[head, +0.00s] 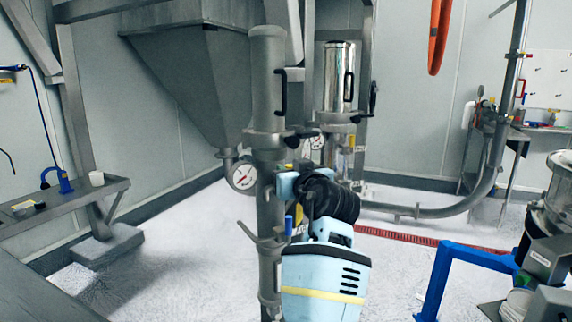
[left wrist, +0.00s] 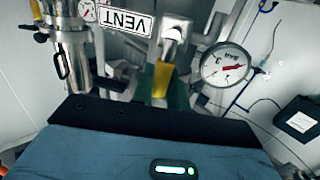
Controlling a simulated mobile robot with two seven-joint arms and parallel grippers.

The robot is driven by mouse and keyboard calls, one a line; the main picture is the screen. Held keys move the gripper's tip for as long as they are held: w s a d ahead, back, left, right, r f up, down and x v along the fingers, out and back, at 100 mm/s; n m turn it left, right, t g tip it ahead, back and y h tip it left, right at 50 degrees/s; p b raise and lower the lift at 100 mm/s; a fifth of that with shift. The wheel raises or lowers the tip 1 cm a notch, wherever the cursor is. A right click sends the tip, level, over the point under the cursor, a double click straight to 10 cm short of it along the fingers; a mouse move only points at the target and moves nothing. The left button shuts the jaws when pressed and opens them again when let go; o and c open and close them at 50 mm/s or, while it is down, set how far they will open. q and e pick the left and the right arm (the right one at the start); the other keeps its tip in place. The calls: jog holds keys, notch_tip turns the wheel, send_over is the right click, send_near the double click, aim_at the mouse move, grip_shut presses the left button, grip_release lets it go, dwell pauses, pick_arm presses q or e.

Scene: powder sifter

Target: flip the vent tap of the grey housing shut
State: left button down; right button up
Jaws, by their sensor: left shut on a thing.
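The grey housing (head: 267,85) is a dull grey upright cylinder on a pipe, in the middle of the head view. In the left wrist view, the VENT plate (left wrist: 125,20) appears upside down, with a yellow tap handle (left wrist: 163,76) beside it. My left gripper (left wrist: 162,90) is shut on this yellow handle, its green fingertips at either side. The grip is partly hidden behind the gripper's dark front edge. In the head view my light blue left wrist stands in front of the pipe and hides the fingertips. My right gripper is not in view.
A polished steel housing (head: 339,85) stands just right of the grey one. A round gauge (head: 243,176) sits left of the pipe and a hopper (head: 190,85) behind. A blue frame (head: 440,275) is at the right, a bench (head: 70,200) at the left.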

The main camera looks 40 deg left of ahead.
pick_arm(q)
jog(key=c, duration=1.4)
grip_release()
jog(key=shift+c, duration=0.2)
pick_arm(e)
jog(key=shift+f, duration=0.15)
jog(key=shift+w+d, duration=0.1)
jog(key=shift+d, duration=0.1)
